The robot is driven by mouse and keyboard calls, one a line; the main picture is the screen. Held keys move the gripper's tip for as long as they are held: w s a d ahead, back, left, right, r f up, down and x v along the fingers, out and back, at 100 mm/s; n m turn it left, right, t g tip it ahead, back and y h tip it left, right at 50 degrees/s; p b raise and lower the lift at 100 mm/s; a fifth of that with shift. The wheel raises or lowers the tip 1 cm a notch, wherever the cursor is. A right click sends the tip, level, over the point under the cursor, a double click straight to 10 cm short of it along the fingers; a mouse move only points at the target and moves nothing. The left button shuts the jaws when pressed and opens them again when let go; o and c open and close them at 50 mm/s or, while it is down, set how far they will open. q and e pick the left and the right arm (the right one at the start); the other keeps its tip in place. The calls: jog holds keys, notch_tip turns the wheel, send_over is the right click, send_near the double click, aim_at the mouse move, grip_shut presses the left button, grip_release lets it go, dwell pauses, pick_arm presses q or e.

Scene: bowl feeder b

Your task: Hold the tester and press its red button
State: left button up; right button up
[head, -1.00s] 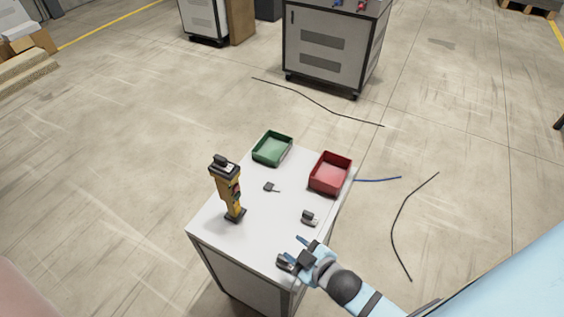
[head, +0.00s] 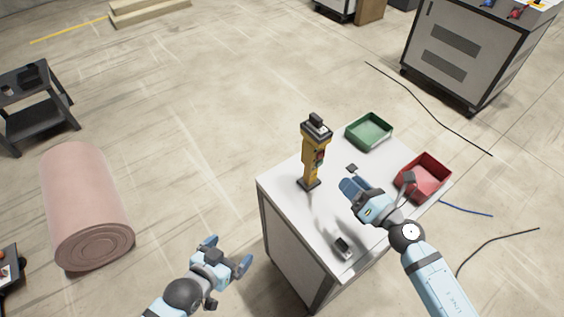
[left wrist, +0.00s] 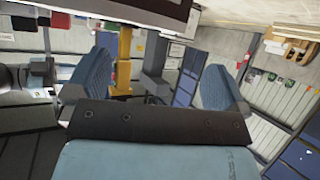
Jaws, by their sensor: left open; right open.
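The tester (head: 314,160) stands upright on the white table, yellow with a black head and a dark foot. A small red spot shows on its right side in the head view; I cannot tell for sure that it is the button. My right gripper (head: 349,187) is open and empty over the table, to the right of the tester's foot and apart from it. My left gripper (head: 230,254) is open and empty, out beyond the table's left side and lower in the picture than the tester. Its two fingers also show apart in the left wrist view (left wrist: 157,80), with nothing between them.
The white table (head: 283,184) carries a green bin (head: 369,131) and a red bin (head: 424,176) at its far and right edges. A small dark part (head: 351,168) lies near the tester, another (head: 342,246) near the front corner.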

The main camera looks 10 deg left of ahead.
pick_arm(q)
jog(key=w+d+r+m+t+h, duration=0.1)
jog(key=w+d+r+m+h, duration=0.1)
jog(key=w+d+r+h, duration=0.45)
jog(key=m+h, duration=0.2)
jog(key=m, duration=0.1)
send_near(308, 140)
jog(key=x, duration=1.2)
jog(key=shift+w+d+r, duration=0.1)
jog(key=shift+d, duration=0.05)
jog(key=c, duration=1.2)
jog(key=shift+c, duration=0.2)
pick_arm(e)
grip_shut()
